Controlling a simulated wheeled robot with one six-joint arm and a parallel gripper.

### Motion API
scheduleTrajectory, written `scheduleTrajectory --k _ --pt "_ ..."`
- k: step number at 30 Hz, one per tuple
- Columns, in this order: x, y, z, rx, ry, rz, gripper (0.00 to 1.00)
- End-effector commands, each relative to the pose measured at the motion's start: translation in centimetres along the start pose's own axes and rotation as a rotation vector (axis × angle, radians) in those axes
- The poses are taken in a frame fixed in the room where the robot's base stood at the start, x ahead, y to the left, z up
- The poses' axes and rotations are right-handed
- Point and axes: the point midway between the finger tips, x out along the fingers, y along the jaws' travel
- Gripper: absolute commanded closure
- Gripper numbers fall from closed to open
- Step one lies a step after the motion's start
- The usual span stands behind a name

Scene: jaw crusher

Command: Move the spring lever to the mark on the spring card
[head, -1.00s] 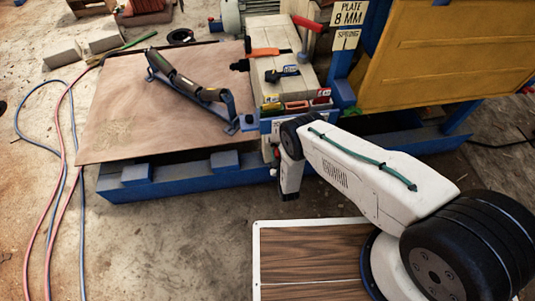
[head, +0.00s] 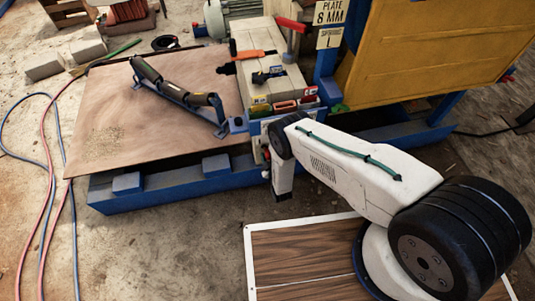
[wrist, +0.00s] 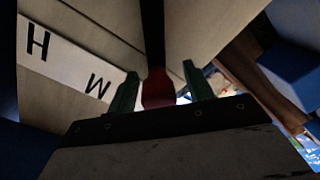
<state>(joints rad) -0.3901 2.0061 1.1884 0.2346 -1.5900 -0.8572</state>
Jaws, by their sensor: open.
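The spring card (head: 329,38) hangs under the plate card on a blue post and appears to read L. In the wrist view, a dark lever with a red end (wrist: 158,88), probably the spring lever, lies between the two green fingers of my gripper (wrist: 161,75). The fingers are open, one on each side of the red end; I cannot tell whether either touches it. A pale scale strip (wrist: 65,65) shows an H and a letter like W, perhaps an upside-down M. No L is visible there. My gripper is hidden in the head view.
The plate card (head: 329,12) reads 8 MM. A blue frame (head: 160,190) runs along the machine's front, beside a brown sheet (head: 100,110) carrying a roller bracket (head: 175,92). A yellow panel (head: 440,50) stands at right. Hoses (head: 45,190) lie on the floor at left.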

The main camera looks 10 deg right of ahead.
Motion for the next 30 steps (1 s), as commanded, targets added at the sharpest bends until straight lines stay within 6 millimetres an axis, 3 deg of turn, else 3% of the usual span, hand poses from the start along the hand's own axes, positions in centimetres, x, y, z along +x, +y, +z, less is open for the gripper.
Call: scheduleTrajectory --k 15,30 --pt "-7.2 -0.2 -0.1 0.0 0.001 -0.004 0.48" --pt "-7.7 -0.1 -0.1 -0.001 0.001 -0.003 0.48"
